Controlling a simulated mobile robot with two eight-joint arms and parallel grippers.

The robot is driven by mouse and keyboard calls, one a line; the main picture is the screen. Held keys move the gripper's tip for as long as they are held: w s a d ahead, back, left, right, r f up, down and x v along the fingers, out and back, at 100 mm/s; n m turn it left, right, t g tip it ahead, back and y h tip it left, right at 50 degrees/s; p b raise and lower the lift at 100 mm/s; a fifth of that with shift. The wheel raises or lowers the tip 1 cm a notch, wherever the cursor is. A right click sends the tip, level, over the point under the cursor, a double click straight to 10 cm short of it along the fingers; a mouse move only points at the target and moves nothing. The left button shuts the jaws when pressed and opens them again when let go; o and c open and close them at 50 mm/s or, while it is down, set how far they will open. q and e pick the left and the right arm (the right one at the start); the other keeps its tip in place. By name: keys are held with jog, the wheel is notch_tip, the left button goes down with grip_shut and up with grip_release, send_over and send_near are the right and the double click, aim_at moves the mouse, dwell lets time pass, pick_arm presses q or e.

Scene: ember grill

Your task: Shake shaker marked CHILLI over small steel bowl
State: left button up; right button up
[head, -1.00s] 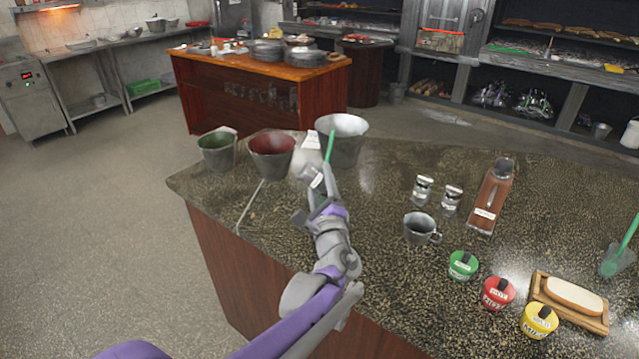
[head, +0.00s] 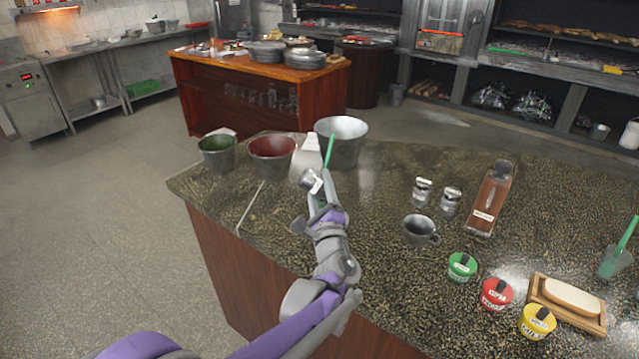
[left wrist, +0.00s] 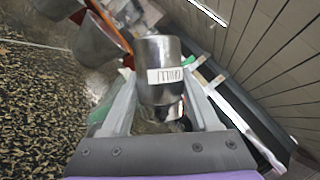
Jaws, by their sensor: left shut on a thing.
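My left gripper (head: 318,188) is over the far left part of the speckled counter, shut on a small steel shaker (head: 309,181). In the left wrist view the shaker (left wrist: 165,60) sits between the two fingers. Its white label appears upside down and is hard to read, possibly CHILLI. The shaker looks tilted in the head view. Just behind it stand a steel bowl with a red inside (head: 270,150), one with a green inside (head: 217,155), and a larger plain steel one (head: 342,148). I cannot tell which is the small steel bowl. My right gripper is not in view.
Two other shakers (head: 422,190) stand mid-counter near a steel mug (head: 418,231) and a labelled bottle (head: 490,200). Green, red and yellow tubs (head: 462,267) and a bread board (head: 570,317) are front right. A thin rod (head: 250,207) lies left of my arm.

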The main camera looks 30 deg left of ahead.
pick_arm(q)
notch_tip(320, 180, down, 2)
jog(key=shift+f, duration=0.2)
notch_tip(320, 180, up, 4)
jog(key=shift+w+r, duration=0.1)
notch_tip(320, 180, down, 4)
jog(key=shift+f, duration=0.15)
notch_tip(320, 180, up, 4)
jog(key=shift+r, duration=0.15)
jog(key=shift+s, duration=0.2)
notch_tip(320, 180, down, 4)
jog(key=shift+w+f, duration=0.1)
jog(key=shift+w, duration=0.05)
notch_tip(320, 180, up, 4)
jog(key=shift+w+r, duration=0.1)
jog(key=shift+s, duration=0.25)
jog(key=shift+w, duration=0.1)
